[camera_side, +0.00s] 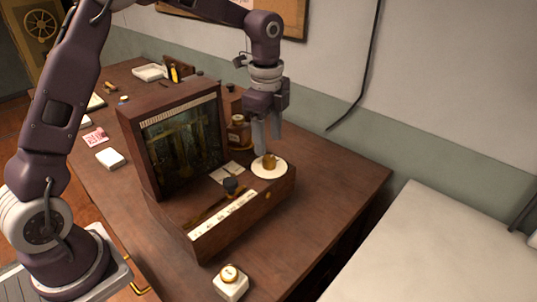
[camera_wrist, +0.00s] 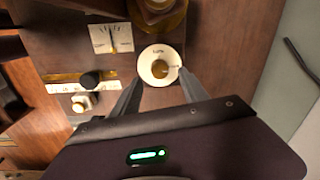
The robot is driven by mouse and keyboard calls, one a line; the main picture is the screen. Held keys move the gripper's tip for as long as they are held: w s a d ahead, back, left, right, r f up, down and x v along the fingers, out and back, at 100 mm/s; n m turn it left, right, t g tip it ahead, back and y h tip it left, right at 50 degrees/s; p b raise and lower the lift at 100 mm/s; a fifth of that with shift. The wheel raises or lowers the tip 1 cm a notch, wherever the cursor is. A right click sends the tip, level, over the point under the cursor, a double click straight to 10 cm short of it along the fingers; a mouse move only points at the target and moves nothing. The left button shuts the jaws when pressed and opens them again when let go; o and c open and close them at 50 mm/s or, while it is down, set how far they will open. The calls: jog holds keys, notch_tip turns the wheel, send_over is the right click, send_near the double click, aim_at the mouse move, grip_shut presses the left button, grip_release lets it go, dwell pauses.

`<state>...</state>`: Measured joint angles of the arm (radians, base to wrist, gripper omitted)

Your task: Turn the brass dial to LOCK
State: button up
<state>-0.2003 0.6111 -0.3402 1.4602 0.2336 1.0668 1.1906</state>
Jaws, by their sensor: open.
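The brass dial (camera_side: 270,162) is a small round knob on a white disc (camera_side: 281,170) at the right end of the wooden box's top. In the wrist view the dial (camera_wrist: 160,69) sits on the disc (camera_wrist: 147,53), which carries lettering too small to read. My gripper (camera_side: 267,146) points down just above the dial in the side view. In the wrist view my gripper (camera_wrist: 158,77) has its two fingers spread apart, one to each side of the dial. It is open and empty. I cannot tell whether a finger touches the dial.
The wooden box (camera_side: 268,205) has a raised dark glass panel (camera_side: 183,140), a black knob (camera_side: 231,185) and a white scale strip (camera_side: 222,215). A small white block with a brass top (camera_side: 230,285) sits in front.

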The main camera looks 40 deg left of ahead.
aim_at(269, 158)
notch_tip(269, 158, down, 5)
jog(key=shift+f, duration=0.2)
jog(key=shift+c, duration=0.2)
grip_shut()
